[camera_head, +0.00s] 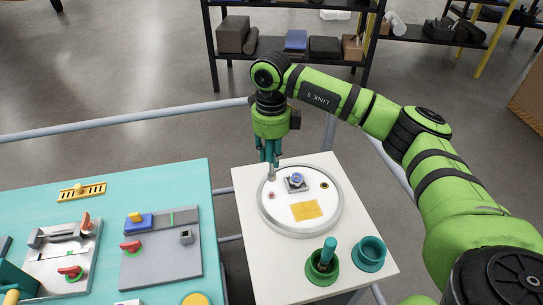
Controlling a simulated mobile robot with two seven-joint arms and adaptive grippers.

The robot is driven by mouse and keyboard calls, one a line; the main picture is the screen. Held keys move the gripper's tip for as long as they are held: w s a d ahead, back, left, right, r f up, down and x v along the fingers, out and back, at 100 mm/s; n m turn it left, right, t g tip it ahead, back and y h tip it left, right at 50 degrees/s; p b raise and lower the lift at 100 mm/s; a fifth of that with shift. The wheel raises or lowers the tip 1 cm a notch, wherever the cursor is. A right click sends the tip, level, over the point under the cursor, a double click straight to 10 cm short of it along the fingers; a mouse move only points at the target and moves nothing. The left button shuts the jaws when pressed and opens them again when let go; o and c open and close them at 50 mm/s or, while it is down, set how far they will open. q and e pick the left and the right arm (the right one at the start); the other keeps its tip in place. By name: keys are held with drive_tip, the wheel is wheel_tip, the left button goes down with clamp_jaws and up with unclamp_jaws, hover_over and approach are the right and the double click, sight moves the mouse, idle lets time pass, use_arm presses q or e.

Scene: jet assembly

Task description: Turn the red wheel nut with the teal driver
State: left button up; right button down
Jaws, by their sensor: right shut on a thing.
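My right gripper (268,152) points down over the left side of a round white disc (329,218) with a grey rim. It is shut on a teal driver (270,161), mostly hidden between the fingers. The driver's grey tip (271,175) hangs below the fingers. The small red wheel nut (271,195) sits on the disc just below the tip in the picture. They look apart, but the height gap is hard to judge. My left gripper is not in view.
A blue-topped grey block (296,183), a dark ringed nut (324,185) and a yellow patch (306,210) are on the disc. In front stand a green holder (322,268) with an upright tool and an empty teal holder (369,253). A teal table (170,181) carries fixtures.

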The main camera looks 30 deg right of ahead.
sight(272, 174)
drive_tip(key=n+b, duration=0.1)
drive_tip(key=n, duration=0.4)
drive_tip(key=shift+f, duration=0.1)
drive_tip(key=n+b, duration=0.1)
drive_tip(key=n, duration=0.3)
drive_tip(key=shift+f+n+b, duration=0.35)
drive_tip(key=shift+n+b, duration=0.15)
drive_tip(key=shift+b, duration=0.1)
drive_tip(key=shift+f+b, duration=1.8)
drive_tip(key=shift+f, duration=0.6)
drive_tip(key=shift+f+b, duration=0.55)
drive_tip(key=shift+r+m, duration=0.1)
drive_tip(key=shift+m, duration=0.2)
